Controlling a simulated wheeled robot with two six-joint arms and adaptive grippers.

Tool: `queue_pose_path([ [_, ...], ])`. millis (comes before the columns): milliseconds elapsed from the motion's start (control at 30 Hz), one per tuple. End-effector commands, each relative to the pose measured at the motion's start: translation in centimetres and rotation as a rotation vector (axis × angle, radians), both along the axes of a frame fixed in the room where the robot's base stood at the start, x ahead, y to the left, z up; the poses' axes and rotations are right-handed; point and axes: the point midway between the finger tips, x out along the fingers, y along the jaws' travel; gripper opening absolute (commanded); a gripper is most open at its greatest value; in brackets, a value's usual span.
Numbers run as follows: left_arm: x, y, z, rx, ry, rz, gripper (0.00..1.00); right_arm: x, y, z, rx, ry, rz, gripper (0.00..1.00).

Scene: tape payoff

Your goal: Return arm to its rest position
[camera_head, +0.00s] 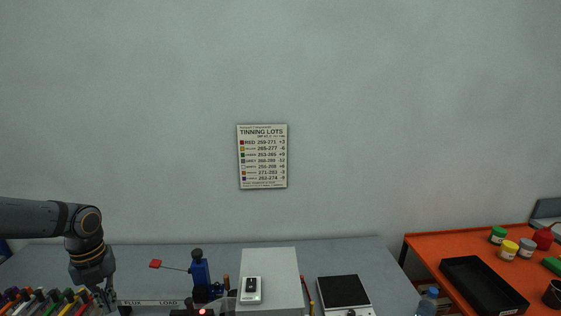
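My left arm comes in from the left edge and bends down at the elbow-like joint. My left gripper (108,301) hangs low at the bottom left, pointing down, beside a row of colored-tipped items (45,301). Its fingers are small and dark, and I cannot tell whether they are apart or hold anything. My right gripper and arm are not in view.
At right, an orange table (425,247) holds a black tray (460,262) and jars.

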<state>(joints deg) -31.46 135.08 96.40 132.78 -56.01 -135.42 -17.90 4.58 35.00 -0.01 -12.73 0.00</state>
Motion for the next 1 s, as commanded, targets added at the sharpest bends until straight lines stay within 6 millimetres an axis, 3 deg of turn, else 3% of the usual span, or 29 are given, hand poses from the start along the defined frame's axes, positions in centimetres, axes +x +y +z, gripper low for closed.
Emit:
queue_pose_path([
  [100,-1.8,0.5,-1.8,-0.011,0.031,0.051,0.0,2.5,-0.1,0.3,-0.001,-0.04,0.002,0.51],
  [200,-3.5,0.9,-3.6,-0.017,0.061,0.102,0.0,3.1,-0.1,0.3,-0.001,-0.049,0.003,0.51],
  [400,-8.0,1.2,-8.2,-0.027,0.125,0.236,0.0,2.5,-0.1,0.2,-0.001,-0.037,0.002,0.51],
  [567,-12.4,-0.1,-13.1,-0.033,0.168,0.382,0.0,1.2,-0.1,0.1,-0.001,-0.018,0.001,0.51],
  [667,-15.3,-2.4,-16.8,-0.04,0.176,0.521,0.0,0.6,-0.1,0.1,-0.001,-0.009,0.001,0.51],
  [800,-17.9,-7.5,-21.0,-0.059,0.126,0.786,0.0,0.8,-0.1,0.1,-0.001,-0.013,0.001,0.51],
  [900,-18.2,-11.4,-22.3,-0.089,0.057,1.025,0.0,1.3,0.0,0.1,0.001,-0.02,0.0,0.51],
  [1000,-17.6,-14.6,-22.3,-0.132,-0.021,1.287,0.0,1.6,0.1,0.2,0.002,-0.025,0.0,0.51],
])
